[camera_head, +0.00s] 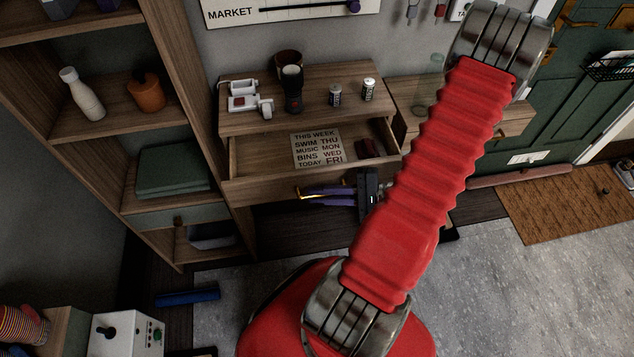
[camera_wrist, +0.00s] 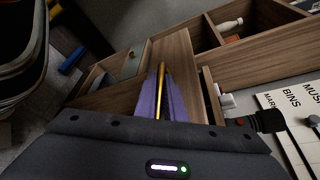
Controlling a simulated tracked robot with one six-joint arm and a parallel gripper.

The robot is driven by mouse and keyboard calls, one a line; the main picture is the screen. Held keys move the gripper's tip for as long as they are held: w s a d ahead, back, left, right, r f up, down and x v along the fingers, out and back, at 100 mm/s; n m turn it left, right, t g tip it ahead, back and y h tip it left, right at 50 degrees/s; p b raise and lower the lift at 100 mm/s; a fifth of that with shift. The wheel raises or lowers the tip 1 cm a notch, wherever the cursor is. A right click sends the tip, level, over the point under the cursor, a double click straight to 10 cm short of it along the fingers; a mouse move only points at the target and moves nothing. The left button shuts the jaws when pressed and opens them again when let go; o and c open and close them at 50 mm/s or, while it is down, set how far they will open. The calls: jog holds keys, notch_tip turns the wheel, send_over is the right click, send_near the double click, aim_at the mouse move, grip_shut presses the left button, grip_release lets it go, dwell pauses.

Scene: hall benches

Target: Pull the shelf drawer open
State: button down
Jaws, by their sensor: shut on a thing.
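A wooden drawer (camera_head: 262,188) stands pulled out from the low wooden unit under the wall board, its inside showing from above. A printed sheet (camera_head: 317,148) and a small dark red thing (camera_head: 368,147) lie in it. My gripper (camera_head: 304,193) is at the drawer's front, its purple fingers level with the front panel. In the wrist view the fingers (camera_wrist: 162,90) are shut on a gold bar handle (camera_wrist: 161,88), which runs between them. The fingers and my arm hide part of the handle and the drawer's right front.
A tall shelf (camera_head: 135,128) stands left, with a white bottle (camera_head: 86,98), an orange pot (camera_head: 146,93) and folded green cloth (camera_head: 172,169). A blue bar (camera_head: 187,297) lies on the floor.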

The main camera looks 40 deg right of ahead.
jog(key=shift+d, duration=0.1)
jog(key=c, duration=2.1)
grip_release()
jog(key=shift+s, duration=0.15)
jog(key=v, duration=1.3)
jog(key=shift+s+d+r, duration=0.1)
jog(key=shift+s+d, duration=0.1)
